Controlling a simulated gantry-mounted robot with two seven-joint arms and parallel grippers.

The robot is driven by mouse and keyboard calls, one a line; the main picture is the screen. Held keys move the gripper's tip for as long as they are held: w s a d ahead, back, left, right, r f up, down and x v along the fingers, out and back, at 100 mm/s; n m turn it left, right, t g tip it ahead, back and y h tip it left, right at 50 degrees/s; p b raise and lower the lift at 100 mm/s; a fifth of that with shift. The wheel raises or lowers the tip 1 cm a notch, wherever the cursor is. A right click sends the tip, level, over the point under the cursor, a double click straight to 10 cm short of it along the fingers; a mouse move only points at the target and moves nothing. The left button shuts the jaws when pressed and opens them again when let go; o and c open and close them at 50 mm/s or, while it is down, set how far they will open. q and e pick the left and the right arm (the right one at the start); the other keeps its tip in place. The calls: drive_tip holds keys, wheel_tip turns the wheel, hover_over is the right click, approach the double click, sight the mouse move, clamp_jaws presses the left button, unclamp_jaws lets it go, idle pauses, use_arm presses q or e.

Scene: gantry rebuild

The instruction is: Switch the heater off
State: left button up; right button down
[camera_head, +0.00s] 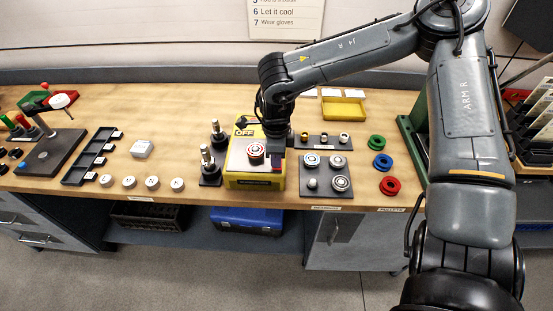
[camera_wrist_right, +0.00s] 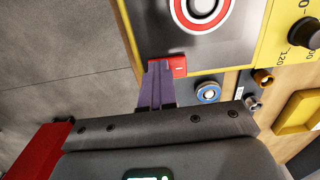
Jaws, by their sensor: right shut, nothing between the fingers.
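The heater (camera_head: 234,177) is a yellow box with a grey metal top, near the middle of the bench's front edge. A ring-shaped part with a red band (camera_head: 256,150) sits on its top; an "OFF" label shows at its back. My right gripper (camera_head: 275,166) is shut and empty, low at the heater's right side. In the right wrist view its purple fingertips (camera_wrist_right: 159,70) overlap the red rocker switch (camera_wrist_right: 180,67), whose "I" mark shows. I cannot tell whether they touch it. The fingers hide the switch's other part. A black dial (camera_wrist_right: 305,33) is on the yellow panel. My left gripper is not in view.
A dark plate with several bearings (camera_head: 312,186) stands close right of the heater. Two metal posts on dark bases (camera_head: 208,165) stand close on its left. Green, blue and red rings (camera_head: 389,186) lie farther right. A yellow tray (camera_head: 344,109) is behind.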

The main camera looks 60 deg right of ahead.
wheel_tip(320, 180, up, 5)
drive_tip(key=p, duration=0.4)
drive_tip(key=shift+w, duration=0.1)
wheel_tip(320, 180, up, 9)
drive_tip(key=shift+s+a, duration=0.25)
drive_tip(key=shift+a, duration=0.15)
